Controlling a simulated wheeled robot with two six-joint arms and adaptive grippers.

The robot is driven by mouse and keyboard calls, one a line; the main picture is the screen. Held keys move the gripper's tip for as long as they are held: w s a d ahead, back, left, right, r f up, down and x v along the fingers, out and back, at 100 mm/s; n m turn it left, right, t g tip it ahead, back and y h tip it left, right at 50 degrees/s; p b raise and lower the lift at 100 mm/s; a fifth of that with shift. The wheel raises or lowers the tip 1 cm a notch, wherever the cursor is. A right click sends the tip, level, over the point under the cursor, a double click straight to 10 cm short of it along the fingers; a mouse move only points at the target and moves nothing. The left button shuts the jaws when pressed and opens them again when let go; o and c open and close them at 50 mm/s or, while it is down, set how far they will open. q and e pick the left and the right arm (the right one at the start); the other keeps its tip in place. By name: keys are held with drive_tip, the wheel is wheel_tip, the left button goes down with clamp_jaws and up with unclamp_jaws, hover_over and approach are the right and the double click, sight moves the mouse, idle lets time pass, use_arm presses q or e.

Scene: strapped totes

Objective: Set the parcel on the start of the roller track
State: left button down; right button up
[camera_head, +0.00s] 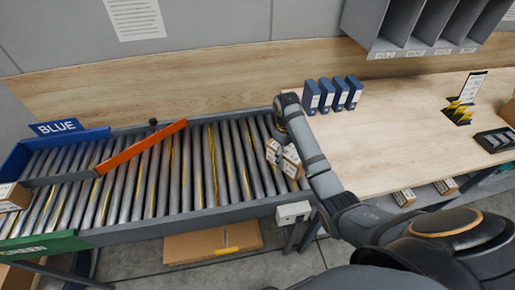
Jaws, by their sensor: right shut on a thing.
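My right arm reaches in from the lower right, and its gripper (278,153) is shut on a small tan cardboard parcel (291,161) with printed white faces. The parcel is at the right end of the roller track (203,180), over or on its last rollers; I cannot tell whether it touches them. My forearm hides part of that end. The track has grey rollers with yellow streaks and grey side rails. My left gripper is not in view.
An orange diverter bar (141,146) crosses the track near a blue "BLUE" sign (57,127) and a green "GREEN" panel (43,246). Another box (12,197) sits at the far left. Blue binders (326,94) stand on the wooden table (385,135). The middle rollers are clear.

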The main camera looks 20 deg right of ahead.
sight(273, 148)
drive_tip(key=a+r+m+p, duration=0.1)
drive_tip(key=m, duration=0.3)
drive_tip(key=w+a+r+m+y+p, duration=0.1)
drive_tip(key=a+m, duration=0.1)
drive_tip(key=m, duration=0.1)
drive_tip(key=w+a+r+m+p, duration=0.1)
drive_tip(key=r+m, duration=0.1)
drive_tip(key=m, duration=0.2)
drive_tip(key=shift+w+a+m+y, duration=0.25)
drive_tip(key=shift+a+m+y, duration=0.05)
drive_tip(key=w+a+r+m+p, duration=0.1)
drive_tip(key=a+m+p, duration=0.1)
drive_tip(key=m, duration=0.4)
drive_tip(key=w+a+r+m+t+p, duration=0.1)
drive_tip(key=w+a+m+p, duration=0.1)
drive_tip(key=a+m, duration=0.2)
drive_tip(key=m, duration=0.3)
drive_tip(key=shift+r+t+y, duration=0.3)
drive_tip(key=shift+y, duration=0.1)
